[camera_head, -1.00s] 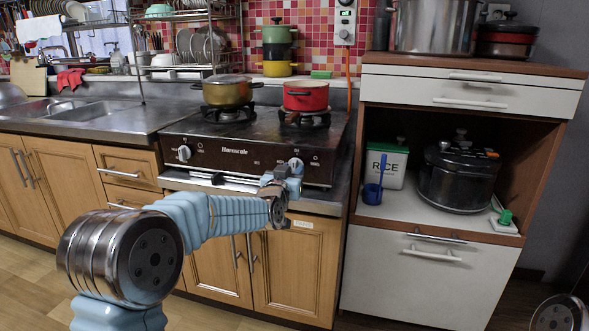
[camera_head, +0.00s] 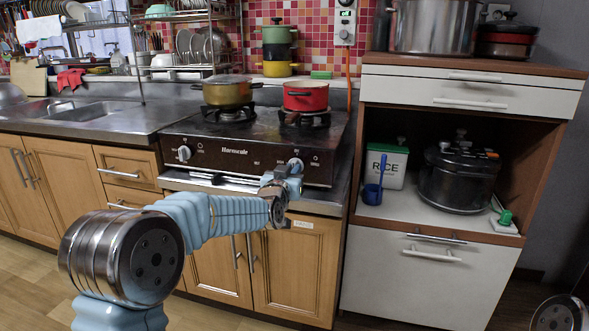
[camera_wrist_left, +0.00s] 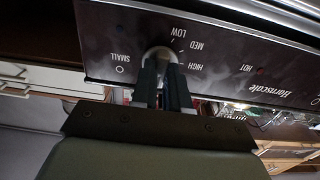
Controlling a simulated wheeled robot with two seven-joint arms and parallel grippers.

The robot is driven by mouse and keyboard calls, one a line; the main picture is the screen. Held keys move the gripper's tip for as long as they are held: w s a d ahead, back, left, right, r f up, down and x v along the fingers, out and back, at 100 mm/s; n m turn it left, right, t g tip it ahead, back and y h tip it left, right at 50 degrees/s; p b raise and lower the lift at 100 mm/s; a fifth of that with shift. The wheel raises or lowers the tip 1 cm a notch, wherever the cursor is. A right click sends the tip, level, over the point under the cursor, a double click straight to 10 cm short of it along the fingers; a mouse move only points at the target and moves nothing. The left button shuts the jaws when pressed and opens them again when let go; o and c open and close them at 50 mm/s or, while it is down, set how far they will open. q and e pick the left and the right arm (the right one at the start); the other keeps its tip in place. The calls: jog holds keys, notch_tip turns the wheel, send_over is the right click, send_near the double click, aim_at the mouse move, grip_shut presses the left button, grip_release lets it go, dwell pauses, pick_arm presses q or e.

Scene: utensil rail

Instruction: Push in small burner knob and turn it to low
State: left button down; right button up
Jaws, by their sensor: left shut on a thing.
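The small burner knob (camera_head: 295,164) is a pale metallic knob at the right end of the stove's dark front panel. In the left wrist view the knob (camera_wrist_left: 159,54) sits beside the printed word SMALL, with LOW, MED and HIGH marks around it, upside down. My left gripper (camera_wrist_left: 164,74) is shut on the knob, one finger on each side. In the head view the left gripper (camera_head: 289,174) covers the knob's lower part. The knob's pointer is hidden, so its setting cannot be read. My right gripper is out of view.
A red pot (camera_head: 305,97) and a brass-coloured pot (camera_head: 227,93) stand on the burners. Another knob (camera_head: 184,153) is at the panel's left end. A cabinet (camera_head: 424,288) stands close on the right. The floor in front is clear.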

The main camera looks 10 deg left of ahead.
pick_arm(q)
jog(key=shift+w, duration=0.2)
jog(key=n+b, duration=0.2)
jog(key=shift+n, duration=0.3)
dwell(0.3)
